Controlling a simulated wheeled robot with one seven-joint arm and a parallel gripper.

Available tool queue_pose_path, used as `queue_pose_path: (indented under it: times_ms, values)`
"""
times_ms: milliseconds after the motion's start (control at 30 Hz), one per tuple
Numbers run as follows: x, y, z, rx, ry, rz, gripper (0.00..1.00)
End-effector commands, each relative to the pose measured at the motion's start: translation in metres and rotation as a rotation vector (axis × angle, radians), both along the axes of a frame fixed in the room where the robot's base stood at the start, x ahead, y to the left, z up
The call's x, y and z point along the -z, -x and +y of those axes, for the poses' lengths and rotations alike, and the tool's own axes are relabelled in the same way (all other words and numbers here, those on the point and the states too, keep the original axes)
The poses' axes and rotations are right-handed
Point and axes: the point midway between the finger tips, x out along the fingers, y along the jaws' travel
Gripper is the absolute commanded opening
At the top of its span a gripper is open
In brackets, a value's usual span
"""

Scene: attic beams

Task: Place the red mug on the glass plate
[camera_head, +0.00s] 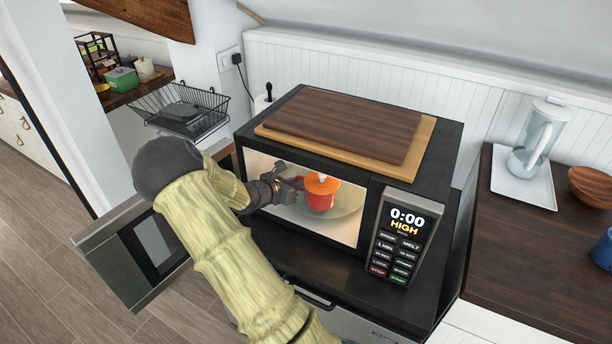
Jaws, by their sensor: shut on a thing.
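The red mug (321,197), with an orange top, is inside the open microwave (354,238). It appears upright over the round glass plate (347,203) on the microwave floor. I cannot tell whether its base touches the plate. My gripper (299,189) reaches in from the left and is shut on the mug's left side. The fingertips are partly hidden against the mug, and my arm covers the lower left of the opening.
The microwave door (140,250) hangs open at the left, behind my arm. Wooden boards (345,125) lie on top of the microwave. A counter (520,260) at the right holds a white tray (505,186) with a glass pitcher (535,137).

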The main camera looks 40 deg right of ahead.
Motion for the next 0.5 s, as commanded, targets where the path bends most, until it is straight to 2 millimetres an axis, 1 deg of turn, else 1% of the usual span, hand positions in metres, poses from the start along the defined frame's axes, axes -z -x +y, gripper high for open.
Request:
queue_pose_path:
  times_ms: [333, 433, 500]
  values:
    - [-0.001, 0.000, -0.004, 0.001, 0.003, 0.000, 0.00]
    - [-0.002, -0.001, -0.011, 0.001, 0.004, 0.001, 0.00]
    - [-0.002, -0.003, -0.020, 0.002, 0.004, 0.000, 0.00]
